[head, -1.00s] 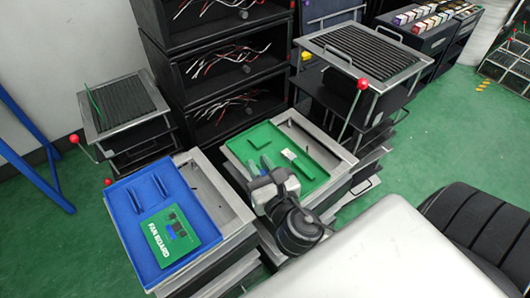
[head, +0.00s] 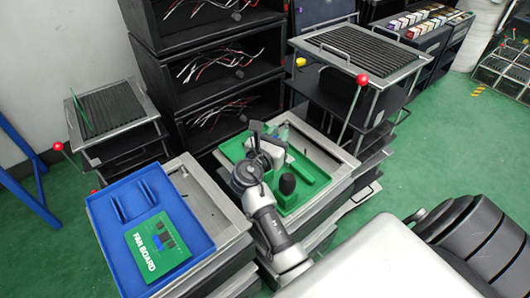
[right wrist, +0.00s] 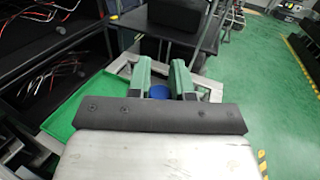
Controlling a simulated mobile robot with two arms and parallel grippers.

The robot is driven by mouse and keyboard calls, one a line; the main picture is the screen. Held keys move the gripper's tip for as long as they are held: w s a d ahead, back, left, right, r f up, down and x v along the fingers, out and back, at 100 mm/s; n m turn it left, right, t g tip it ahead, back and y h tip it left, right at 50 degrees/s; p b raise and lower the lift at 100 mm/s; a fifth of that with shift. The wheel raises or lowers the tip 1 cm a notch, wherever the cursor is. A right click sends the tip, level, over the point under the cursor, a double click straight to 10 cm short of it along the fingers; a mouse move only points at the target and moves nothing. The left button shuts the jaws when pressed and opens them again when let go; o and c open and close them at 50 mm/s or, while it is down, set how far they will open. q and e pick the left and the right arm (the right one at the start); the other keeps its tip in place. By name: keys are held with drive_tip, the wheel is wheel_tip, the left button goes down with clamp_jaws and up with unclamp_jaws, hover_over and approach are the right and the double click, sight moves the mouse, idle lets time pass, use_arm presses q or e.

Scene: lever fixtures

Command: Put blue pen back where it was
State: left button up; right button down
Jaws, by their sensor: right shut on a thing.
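My right gripper (head: 270,132) is over the far part of the green tray (head: 232,152) in the head view. In the right wrist view its green-tipped fingers (right wrist: 159,84) are shut on a small round blue thing (right wrist: 158,91), which looks like the end of the blue pen. The rest of it is hidden by the gripper. The green tray also shows at lower left there (right wrist: 60,121). The blue tray (head: 200,237) stands left of the green one, with a green board (head: 157,246) marked FAN BOARD in it. My left gripper is not in view.
Black shelves (head: 215,90) with red and white wires stand behind the trays. A ribbed-top rack (head: 360,48) with a red-knobbed lever (head: 362,80) is at back right. Another ribbed rack (head: 105,108) is at left. Green floor is open at right.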

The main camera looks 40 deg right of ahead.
drive_tip(key=w+f, duration=0.1)
drive_tip(key=f, duration=0.1)
drive_tip(key=w+a+f+b, duration=0.1)
drive_tip(key=f, duration=0.1)
drive_tip(key=w+f, duration=0.1)
drive_tip(key=f, duration=0.1)
drive_tip(key=shift+w+a+f, duration=0.1)
drive_tip(key=shift+a+f, duration=0.05)
drive_tip(key=shift+a, duration=0.25)
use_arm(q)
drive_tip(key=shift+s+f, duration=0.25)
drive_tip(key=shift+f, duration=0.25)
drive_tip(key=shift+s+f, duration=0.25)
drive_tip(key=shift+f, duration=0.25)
use_arm(e)
drive_tip(key=shift+f+b, duration=0.15)
drive_tip(key=shift+b, duration=0.15)
drive_tip(key=c, duration=1)
unclamp_jaws()
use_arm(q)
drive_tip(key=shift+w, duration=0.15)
